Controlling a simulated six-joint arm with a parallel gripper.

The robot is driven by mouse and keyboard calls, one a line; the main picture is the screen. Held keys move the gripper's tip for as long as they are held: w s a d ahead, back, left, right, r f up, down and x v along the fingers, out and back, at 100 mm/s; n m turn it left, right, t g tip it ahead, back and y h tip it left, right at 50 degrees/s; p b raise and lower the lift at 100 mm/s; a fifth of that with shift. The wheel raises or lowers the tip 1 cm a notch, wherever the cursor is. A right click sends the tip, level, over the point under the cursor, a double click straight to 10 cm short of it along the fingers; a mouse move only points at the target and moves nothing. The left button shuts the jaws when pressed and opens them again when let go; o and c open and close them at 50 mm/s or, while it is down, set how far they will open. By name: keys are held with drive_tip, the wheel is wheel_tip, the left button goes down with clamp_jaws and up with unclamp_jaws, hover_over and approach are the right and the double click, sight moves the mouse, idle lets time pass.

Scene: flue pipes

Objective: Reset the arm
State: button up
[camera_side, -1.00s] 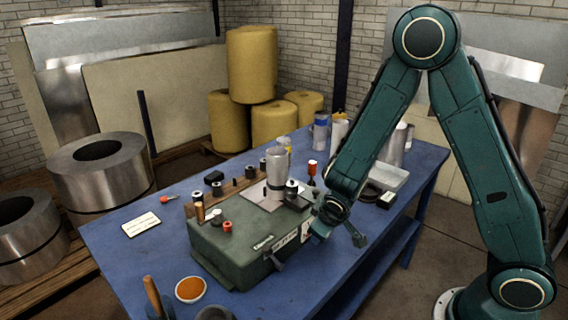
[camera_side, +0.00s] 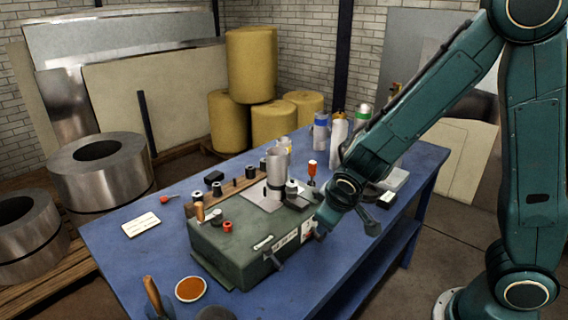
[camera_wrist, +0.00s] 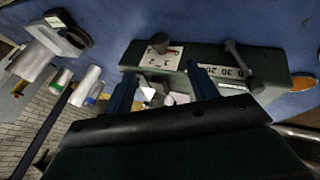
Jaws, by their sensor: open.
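I cannot tell in the side view whether a finger touches the machine.
The blue table (camera_side: 130,255) holds a white card (camera_side: 141,224), an orange-filled dish (camera_side: 191,289), a wooden handle (camera_side: 153,296) and a red-topped tool (camera_side: 312,170). Several cylinders (camera_side: 338,138) stand at the back right. Large metal coils (camera_side: 100,175) stand left of the table.

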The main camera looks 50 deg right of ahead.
drive_tip(key=shift+r, duration=0.1)
idle(0.3)
drive_tip(key=s+a+r+t+y, duration=0.1)
drive_tip(key=s+r+y, duration=0.3)
drive_tip(key=s+r, duration=1.2)
drive_tip(key=shift+s+a+r+m, duration=0.2)
drive_tip(key=shift+s+r+m, duration=0.1)
drive_tip(key=shift+s+m, duration=0.15)
